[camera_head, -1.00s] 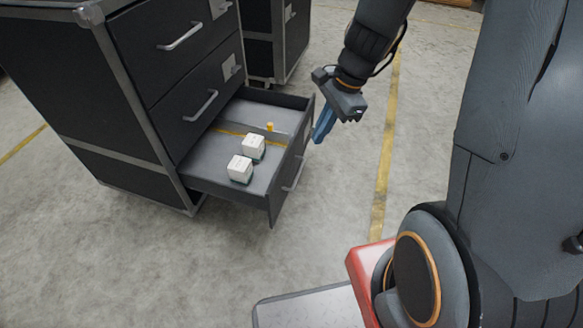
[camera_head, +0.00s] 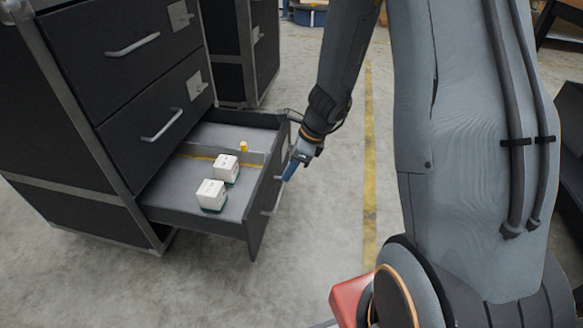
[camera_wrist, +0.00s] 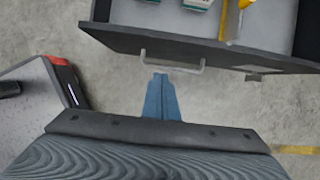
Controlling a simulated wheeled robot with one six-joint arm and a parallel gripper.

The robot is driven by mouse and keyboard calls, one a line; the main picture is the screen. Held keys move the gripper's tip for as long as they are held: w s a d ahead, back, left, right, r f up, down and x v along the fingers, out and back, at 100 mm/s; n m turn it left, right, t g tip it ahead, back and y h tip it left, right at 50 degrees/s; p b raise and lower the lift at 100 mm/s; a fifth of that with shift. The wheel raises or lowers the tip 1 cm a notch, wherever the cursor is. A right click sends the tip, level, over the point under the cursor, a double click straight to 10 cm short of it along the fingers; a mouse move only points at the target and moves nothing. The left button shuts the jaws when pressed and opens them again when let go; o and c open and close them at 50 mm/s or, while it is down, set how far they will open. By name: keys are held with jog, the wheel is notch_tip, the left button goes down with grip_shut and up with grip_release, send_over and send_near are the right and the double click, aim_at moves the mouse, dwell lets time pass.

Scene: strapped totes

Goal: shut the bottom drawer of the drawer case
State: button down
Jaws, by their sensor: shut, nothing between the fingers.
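The black drawer case (camera_head: 85,190) stands at the left in the head view. Its bottom drawer (camera_head: 170,203) is pulled well out; the upper drawers are shut. My gripper (camera_head: 289,174) is shut and empty, with blue fingers beside the outer face of the drawer front (camera_head: 256,222), near the handle (camera_head: 275,202). In the wrist view, the fingertips (camera_wrist: 161,76) are by the handle (camera_wrist: 172,67), below the drawer front (camera_wrist: 120,38). I cannot tell whether they touch it.
Inside the drawer are two white boxes (camera_head: 211,194) (camera_head: 226,168) and a small yellow item (camera_head: 243,146) near a divider. Another dark case (camera_head: 225,50) stands behind. Grey floor with a yellow line (camera_head: 369,150) is open on the right.

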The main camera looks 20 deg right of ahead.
jog(key=w+a+f+b, duration=0.2)
jog(key=a+f, duration=0.1)
jog(key=a, duration=0.1)
jog(key=shift+w+a+f, duration=0.4)
